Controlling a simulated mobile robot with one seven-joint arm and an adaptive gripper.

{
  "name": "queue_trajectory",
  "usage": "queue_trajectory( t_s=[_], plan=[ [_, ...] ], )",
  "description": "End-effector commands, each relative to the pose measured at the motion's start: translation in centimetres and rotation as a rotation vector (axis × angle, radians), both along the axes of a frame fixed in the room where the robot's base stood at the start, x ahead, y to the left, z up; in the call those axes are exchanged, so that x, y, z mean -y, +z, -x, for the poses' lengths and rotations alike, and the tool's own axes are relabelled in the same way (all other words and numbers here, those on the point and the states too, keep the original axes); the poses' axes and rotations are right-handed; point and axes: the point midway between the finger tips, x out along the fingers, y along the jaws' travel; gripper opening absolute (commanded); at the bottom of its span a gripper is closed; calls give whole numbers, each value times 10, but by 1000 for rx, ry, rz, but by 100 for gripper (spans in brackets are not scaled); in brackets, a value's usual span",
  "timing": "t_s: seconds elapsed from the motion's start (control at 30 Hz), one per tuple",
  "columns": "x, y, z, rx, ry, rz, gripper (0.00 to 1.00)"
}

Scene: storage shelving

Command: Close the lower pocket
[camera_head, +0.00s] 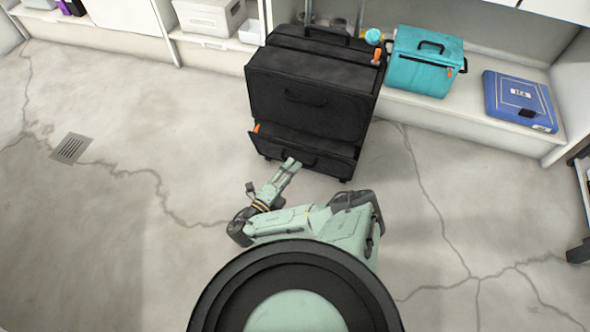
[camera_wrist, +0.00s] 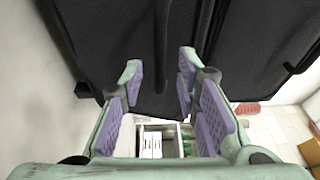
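A black fabric suitcase (camera_head: 310,90) stands upright on the floor against the shelf bench. Its lower pocket (camera_head: 328,158) has its front panel leaning outward at the top, with a dark gap behind it. An orange tab (camera_head: 256,128) shows at the pocket's left end. My gripper (camera_head: 291,164) is at the front of the lower pocket, left of its middle handle. In the wrist view my gripper (camera_wrist: 159,70) has its purple-padded fingers apart, with black fabric (camera_wrist: 160,30) ahead and partly between them. I cannot tell whether the fingers touch the fabric.
A teal cooler bag (camera_head: 425,62) and a blue case (camera_head: 518,100) sit on the bench to the right. A grey box (camera_head: 210,15) is on the shelf at the left. The cracked concrete floor (camera_head: 110,230) is clear around the suitcase, with a drain grate (camera_head: 69,148) at left.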

Motion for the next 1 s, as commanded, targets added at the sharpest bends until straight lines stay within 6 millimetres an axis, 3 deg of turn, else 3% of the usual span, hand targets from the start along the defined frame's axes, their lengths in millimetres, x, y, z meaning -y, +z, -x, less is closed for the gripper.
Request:
queue_trajectory(
  t_s=[0.2,0.53,1.0],
  plan=[
    [11,0,-17,1,1,0,29],
    [13,1,-19,0,0,-1,29],
    [13,1,-19,0,0,-1,0]
  ],
)
